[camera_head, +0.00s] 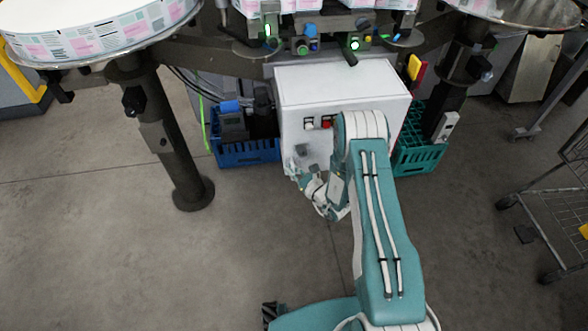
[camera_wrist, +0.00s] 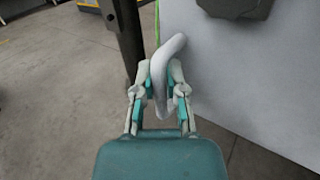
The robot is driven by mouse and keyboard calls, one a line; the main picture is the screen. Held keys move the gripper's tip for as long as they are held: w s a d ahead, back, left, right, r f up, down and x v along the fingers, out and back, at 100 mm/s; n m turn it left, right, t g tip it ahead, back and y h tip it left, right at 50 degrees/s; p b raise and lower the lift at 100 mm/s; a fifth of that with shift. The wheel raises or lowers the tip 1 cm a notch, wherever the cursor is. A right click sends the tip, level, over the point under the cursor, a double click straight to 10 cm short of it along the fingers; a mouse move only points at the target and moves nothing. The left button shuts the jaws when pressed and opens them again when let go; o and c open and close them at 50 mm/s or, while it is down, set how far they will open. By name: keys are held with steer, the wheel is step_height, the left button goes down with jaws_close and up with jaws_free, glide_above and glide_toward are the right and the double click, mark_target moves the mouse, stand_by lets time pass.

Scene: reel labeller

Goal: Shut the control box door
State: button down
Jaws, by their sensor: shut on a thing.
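The control box (camera_head: 335,88) is a pale box under the machine, in the middle of the head view. Its door (camera_head: 293,133) is the front face, partly hidden by my arm; I cannot tell if it stands slightly ajar. In the wrist view the pale door panel (camera_wrist: 255,80) fills the right side. A light grey bent handle (camera_wrist: 172,50) stands at the panel's left side. My gripper (camera_wrist: 161,90) is shut on this handle, with a finger on each side of it. In the head view the gripper is low at the door's left side, its fingertips hard to make out.
A blue crate (camera_head: 250,154) stands left of the box and a teal crate (camera_head: 421,150) stands right of it. A dark machine leg (camera_head: 180,165) rises at the left. A wire cart (camera_head: 550,195) is at the far right. The floor in front is clear.

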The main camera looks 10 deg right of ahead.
steer(key=shift+w+r, duration=0.1)
steer(key=shift+w, duration=0.05)
steer(key=c, duration=0.7)
jaws_free()
steer(key=shift+w, duration=0.1)
steer(key=v, duration=1.2)
